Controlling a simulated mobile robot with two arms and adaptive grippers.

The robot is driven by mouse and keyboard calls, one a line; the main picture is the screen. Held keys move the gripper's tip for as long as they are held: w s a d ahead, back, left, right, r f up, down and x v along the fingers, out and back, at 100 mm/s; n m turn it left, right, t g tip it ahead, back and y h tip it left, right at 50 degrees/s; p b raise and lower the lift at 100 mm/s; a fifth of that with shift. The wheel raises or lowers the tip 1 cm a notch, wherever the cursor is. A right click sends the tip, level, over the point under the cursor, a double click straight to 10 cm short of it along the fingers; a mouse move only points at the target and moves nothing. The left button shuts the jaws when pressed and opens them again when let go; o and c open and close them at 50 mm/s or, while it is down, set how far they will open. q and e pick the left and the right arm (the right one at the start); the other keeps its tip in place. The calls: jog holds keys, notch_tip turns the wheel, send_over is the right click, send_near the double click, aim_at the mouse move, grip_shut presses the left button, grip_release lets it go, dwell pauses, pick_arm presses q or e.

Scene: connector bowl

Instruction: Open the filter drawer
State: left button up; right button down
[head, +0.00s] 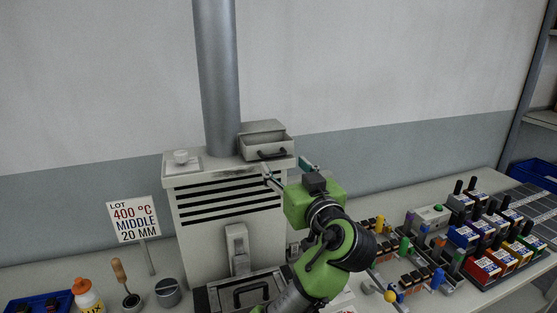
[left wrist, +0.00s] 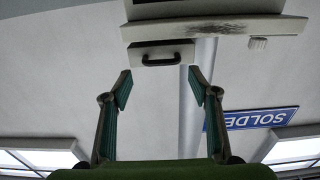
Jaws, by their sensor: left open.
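The filter drawer (head: 279,147) is a small grey box front with a dark bar handle. It sits on top of the grey machine, to the right of the round metal duct. My left gripper (head: 288,171) is open and empty, in front of the drawer and apart from the handle. In the left wrist view its fingers (left wrist: 159,90) are spread wide. My right gripper is not in view.
The duct (head: 219,80) rises beside the drawer. A small white knob on a plate (head: 181,157) is on the machine top at left. A sign (head: 134,219), bottle (head: 88,295) and brush stand at left. Connectors and coloured boxes (head: 483,264) crowd the bench at right.

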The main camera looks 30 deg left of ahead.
pick_arm(q)
jog(key=v, duration=0.5)
dwell(0.5)
